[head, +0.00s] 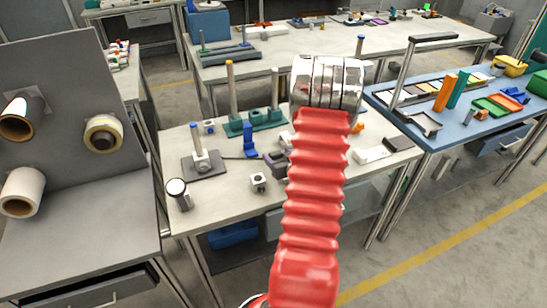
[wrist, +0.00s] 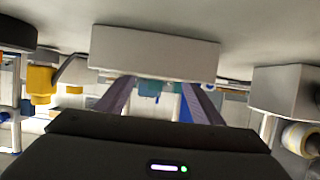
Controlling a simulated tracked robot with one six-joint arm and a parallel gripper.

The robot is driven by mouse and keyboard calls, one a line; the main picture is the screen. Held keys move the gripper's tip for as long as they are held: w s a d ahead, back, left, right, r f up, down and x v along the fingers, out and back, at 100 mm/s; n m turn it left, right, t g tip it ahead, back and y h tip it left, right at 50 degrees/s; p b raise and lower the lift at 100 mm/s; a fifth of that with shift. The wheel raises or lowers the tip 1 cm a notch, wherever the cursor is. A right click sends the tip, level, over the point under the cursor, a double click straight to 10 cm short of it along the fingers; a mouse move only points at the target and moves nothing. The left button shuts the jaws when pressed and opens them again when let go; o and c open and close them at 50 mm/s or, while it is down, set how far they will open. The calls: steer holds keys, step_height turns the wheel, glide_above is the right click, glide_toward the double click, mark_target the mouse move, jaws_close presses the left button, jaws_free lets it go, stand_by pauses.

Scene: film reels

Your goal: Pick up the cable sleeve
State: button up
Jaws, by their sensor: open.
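I cannot pick out the cable sleeve with certainty in either view. Small parts lie on the near grey workbench (head: 222,207), among them a white block with a dark hole (head: 258,182), a blue block (head: 249,141) and a purple-grey piece (head: 276,162) beside my arm. My red ribbed arm covers part of the bench. My gripper (wrist: 160,90) shows in the wrist view, its two purple-grey fingers apart, with nothing seen held. A pale grey block (wrist: 150,52) fills the wrist view's upper middle.
A grey stand with rolls (head: 103,136) is at left. A green base with posts (head: 250,123) and a post on a grey plate (head: 202,166) stand on the near bench. A blue-topped bench (head: 440,135) is at right. Floor at lower right is clear.

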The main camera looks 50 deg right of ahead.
steer(key=shift+x, duration=0.8)
steer(key=shift+c, duration=0.5)
steer(key=c, duration=1.1)
